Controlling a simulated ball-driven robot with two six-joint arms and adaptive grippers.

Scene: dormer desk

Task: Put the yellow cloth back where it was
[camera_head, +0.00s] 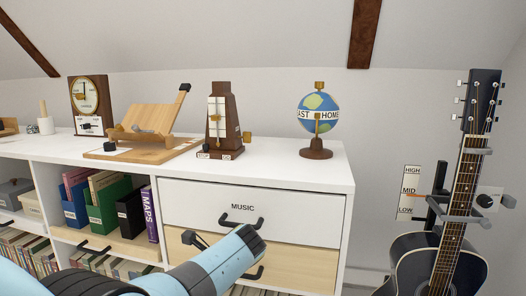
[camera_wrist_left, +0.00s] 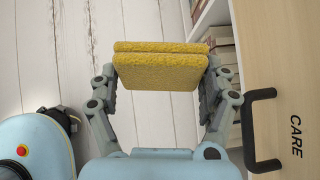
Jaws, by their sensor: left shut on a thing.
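The yellow cloth (camera_wrist_left: 158,76) is a folded, thick, fuzzy block in the left wrist view. My left gripper (camera_wrist_left: 160,82) is shut on it, with one finger at each side. The cloth hangs clear above the pale plank floor (camera_wrist_left: 60,50), beside a wooden drawer front marked CARE (camera_wrist_left: 275,60). In the head view my left arm reaches in front of the cabinet's lower drawer (camera_head: 185,252), but the cloth and the fingers do not show there. My right gripper is not in view.
The white cabinet (camera_head: 335,178) carries a clock (camera_head: 85,95), a wooden stand (camera_head: 145,125), a metronome (camera_head: 225,120) and a globe (camera_head: 318,112). The MUSIC drawer (camera_head: 200,200) is shut. A guitar (camera_head: 440,250) stands at right. A black handle (camera_wrist_left: 248,130) juts out near my left gripper.

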